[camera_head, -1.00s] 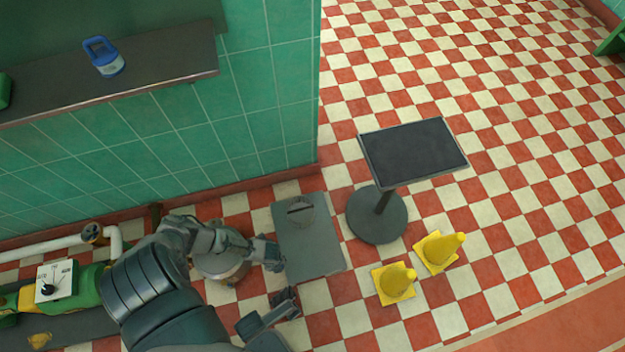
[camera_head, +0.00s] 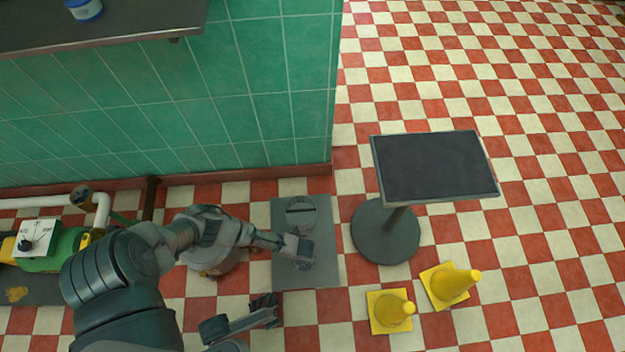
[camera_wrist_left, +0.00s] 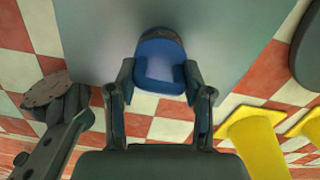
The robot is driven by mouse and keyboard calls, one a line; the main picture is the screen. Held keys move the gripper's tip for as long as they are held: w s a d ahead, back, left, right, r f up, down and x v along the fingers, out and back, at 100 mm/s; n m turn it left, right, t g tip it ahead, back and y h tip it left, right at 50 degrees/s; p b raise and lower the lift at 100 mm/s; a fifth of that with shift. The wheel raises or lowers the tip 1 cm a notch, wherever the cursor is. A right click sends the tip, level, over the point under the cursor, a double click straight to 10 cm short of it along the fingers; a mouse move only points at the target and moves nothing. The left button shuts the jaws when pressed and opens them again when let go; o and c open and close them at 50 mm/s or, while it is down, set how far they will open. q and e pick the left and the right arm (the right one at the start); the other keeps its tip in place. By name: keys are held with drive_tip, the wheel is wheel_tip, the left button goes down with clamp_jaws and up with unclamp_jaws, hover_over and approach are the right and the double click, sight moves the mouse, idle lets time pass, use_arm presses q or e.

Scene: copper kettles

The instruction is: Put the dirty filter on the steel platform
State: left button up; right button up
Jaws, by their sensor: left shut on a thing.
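My left gripper (camera_head: 302,251) is shut on the dirty filter, a blue handled piece (camera_wrist_left: 158,52) with a dark brownish rounded end in the left wrist view. In the head view only a small bluish bit (camera_head: 303,263) shows at the fingertips. The gripper is over the grey steel platform (camera_head: 285,276), a flat plate on the floor. I cannot tell whether the filter touches it. My right gripper (camera_head: 262,308) is low, in front of the platform's near left corner; its opening is unclear.
A slotted grey disc (camera_head: 301,213) lies on the platform's far part. A kettle (camera_head: 210,257) stands left of it, partly behind my arm. A black-topped stand (camera_head: 433,166) and two yellow cones (camera_head: 390,312) (camera_head: 450,285) are to the right. A blue-and-white item (camera_head: 84,10) sits on the shelf.

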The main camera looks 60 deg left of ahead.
use_arm(q)
drive_tip(key=shift+w+r, duration=0.1)
drive_tip(key=shift+w, duration=0.05)
drive_tip(key=o, duration=1.3)
